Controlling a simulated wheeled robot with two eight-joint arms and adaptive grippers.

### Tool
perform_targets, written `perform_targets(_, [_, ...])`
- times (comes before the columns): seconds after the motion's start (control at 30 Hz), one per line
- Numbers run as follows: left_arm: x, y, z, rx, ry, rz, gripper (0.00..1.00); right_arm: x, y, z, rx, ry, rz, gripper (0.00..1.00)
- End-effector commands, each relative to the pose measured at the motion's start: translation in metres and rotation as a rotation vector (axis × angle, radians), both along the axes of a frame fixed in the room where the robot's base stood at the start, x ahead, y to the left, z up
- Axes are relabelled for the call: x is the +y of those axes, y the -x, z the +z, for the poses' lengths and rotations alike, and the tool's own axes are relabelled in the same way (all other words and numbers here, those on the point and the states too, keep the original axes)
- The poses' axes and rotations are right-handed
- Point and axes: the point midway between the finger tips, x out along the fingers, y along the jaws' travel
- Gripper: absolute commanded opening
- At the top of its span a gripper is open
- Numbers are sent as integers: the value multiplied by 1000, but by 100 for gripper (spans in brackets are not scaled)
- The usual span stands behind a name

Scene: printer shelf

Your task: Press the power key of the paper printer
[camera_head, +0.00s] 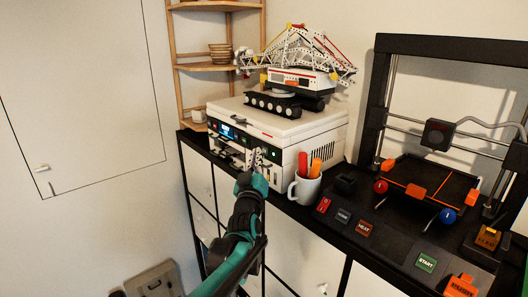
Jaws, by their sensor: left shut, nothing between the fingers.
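The white paper printer (302,137) stands on the black shelf top, with its front panel facing left and towards me. A small lit blue screen (227,131) is on that panel, with small green-lit keys beside it. I cannot tell for certain which key is the power key. My left arm reaches up from the bottom, and my left gripper (256,157) is shut and empty at the right part of the printer's front. It covers part of the panel. I cannot tell whether its tips touch the panel. My right gripper is out of view.
A white mug (302,190) with red and orange pens stands close right of my gripper. A crane model (290,85) sits on the printer. A black 3D printer (420,178) with START, HEAT and other keys fills the right.

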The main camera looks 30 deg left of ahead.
Motion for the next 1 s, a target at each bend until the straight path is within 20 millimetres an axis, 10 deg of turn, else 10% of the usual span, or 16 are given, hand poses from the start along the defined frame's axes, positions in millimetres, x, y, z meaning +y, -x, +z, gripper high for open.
perform_targets(0.5, [19,47,0,2,0,1,0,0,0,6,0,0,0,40])
perform_targets(1.0, [20,49,0,1,0,0,0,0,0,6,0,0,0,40])
